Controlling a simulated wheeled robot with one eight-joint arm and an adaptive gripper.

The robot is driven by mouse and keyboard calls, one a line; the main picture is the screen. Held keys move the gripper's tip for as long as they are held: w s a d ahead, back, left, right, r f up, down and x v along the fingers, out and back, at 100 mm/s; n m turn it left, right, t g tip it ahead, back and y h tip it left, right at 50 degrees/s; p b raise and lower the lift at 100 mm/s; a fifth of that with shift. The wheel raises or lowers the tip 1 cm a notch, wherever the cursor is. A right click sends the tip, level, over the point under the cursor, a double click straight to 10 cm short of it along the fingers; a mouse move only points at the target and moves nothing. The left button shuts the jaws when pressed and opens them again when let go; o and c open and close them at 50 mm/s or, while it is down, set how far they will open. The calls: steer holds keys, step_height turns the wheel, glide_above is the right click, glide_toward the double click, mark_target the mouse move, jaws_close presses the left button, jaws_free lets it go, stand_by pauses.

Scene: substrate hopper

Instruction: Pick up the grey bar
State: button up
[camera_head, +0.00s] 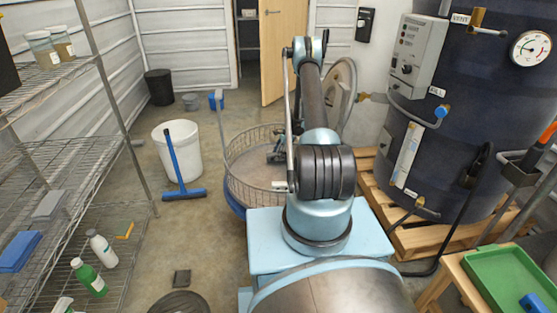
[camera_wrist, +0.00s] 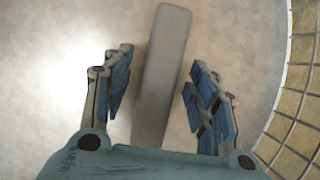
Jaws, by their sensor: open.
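The grey bar (camera_wrist: 163,65) is long, flat and round-ended. In the wrist view it lies on a pale surface, slightly slanted, its far end near the top edge and its near end at my gripper's palm. My gripper (camera_wrist: 162,72) is open, with one blue-padded finger on each side of the bar and gaps between. I cannot tell the height of the fingers above it. In the head view my gripper (camera_head: 277,152) is inside the round wire basket (camera_head: 240,196), partly hidden by my arm. I cannot make out the bar there.
The basket's wire wall (camera_wrist: 297,100) curves close to the right of my gripper in the wrist view. A white bucket (camera_head: 165,150) with a blue squeegee (camera_head: 178,165) stands left of the basket. A dark tank (camera_head: 440,110) on a pallet (camera_head: 410,230) stands right.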

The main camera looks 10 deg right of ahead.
steer(key=shift+f, duration=0.2)
steer(key=c, duration=1.2)
steer(key=shift+a, duration=0.1)
steer(key=shift+c, duration=0.2)
steer(key=shift+r, duration=0.15)
